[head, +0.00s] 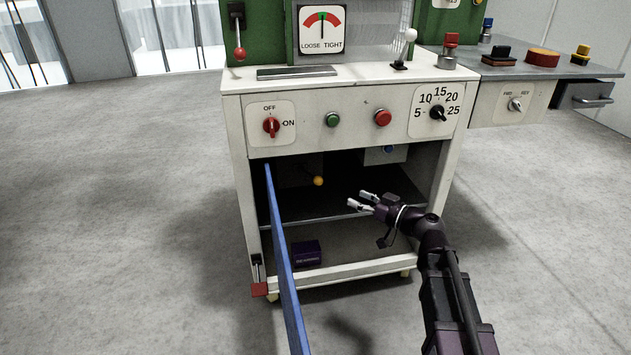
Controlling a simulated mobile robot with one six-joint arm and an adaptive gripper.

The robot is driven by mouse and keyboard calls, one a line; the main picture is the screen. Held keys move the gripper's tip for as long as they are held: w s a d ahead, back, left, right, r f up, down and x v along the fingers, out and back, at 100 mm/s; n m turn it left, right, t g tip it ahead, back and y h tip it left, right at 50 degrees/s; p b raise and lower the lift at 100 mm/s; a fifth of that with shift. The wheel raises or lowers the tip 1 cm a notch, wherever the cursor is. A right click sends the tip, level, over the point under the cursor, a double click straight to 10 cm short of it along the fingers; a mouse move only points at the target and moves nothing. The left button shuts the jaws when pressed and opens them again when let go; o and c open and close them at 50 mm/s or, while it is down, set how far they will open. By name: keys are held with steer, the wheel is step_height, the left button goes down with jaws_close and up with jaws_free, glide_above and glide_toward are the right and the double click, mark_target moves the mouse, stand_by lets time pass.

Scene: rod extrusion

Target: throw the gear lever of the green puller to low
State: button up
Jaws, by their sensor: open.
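The green puller (265,20) is a machine with a green upper body and a cream cabinet under it. Its blue door (282,250) stands open toward me. Inside the cabinet, a lever with a yellow ball knob (318,181) sticks out above a dark shelf. No gear label is readable there, so I cannot tell its setting or be sure it is the gear lever. My gripper (361,199) is open and empty, in front of the cabinet opening, right of the yellow knob and apart from it in the picture.
Other controls are a red-knobbed lever (239,50), a white-knobbed lever (411,36), an OFF/ON switch (271,126), a green button (333,119), a red button (383,117) and a dial (438,112). A purple box (306,252) lies low inside.

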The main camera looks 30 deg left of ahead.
mark_target(319, 182)
steer(key=a, duration=0.4)
steer(key=w+a, duration=0.1)
steer(key=a, duration=0.3)
steer(key=w+a, duration=0.1)
steer(key=a, duration=0.4)
jaws_close()
steer(key=shift+a, duration=0.3)
steer(key=shift+d, duration=0.5)
